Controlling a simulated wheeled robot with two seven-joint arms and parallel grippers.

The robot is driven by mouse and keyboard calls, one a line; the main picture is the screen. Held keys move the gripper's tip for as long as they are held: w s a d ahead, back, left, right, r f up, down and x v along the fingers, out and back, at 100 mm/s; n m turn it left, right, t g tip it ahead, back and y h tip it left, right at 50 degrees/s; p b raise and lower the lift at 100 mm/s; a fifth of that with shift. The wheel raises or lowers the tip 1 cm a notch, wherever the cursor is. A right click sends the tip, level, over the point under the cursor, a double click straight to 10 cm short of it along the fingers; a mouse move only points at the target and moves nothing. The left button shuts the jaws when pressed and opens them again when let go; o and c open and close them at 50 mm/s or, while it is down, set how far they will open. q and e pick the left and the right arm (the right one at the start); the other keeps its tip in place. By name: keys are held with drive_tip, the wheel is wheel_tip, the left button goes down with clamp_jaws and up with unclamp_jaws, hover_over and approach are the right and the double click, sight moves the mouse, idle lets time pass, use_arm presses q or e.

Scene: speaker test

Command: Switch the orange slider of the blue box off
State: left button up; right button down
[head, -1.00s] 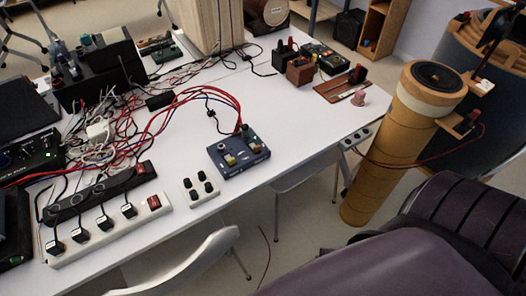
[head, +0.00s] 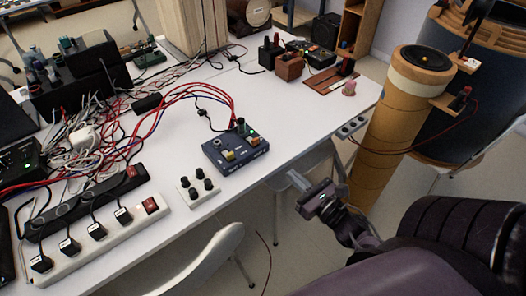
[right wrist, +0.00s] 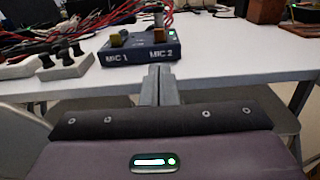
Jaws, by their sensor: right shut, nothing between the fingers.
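The blue box (head: 236,152) sits near the front edge of the white table in the head view. It carries a yellow slider (head: 229,156) on its left and an orange slider (head: 254,141) on its right, with a small green light by the orange one. In the right wrist view the box (right wrist: 138,56) is ahead, its front marked MIC 1 and MIC 2; the orange slider (right wrist: 159,36) is above MIC 2. My right gripper (head: 308,190) is shut and empty, in front of the table edge and apart from the box. My left gripper is not in view.
A white block with black knobs (head: 198,188) lies left of the box. A power strip (head: 95,240) and tangled cables (head: 90,130) fill the table's left. Red cables run to the box's back. A cardboard column (head: 390,130) stands at right. The table (head: 300,115) right of the box is clear.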

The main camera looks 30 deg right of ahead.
idle(0.3)
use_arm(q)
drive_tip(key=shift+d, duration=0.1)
use_arm(e)
approach(257, 141)
drive_tip(key=w, duration=0.7)
drive_tip(key=shift+a+f, duration=0.1)
drive_tip(key=shift+a, duration=0.25)
drive_tip(key=shift+w, duration=1.05)
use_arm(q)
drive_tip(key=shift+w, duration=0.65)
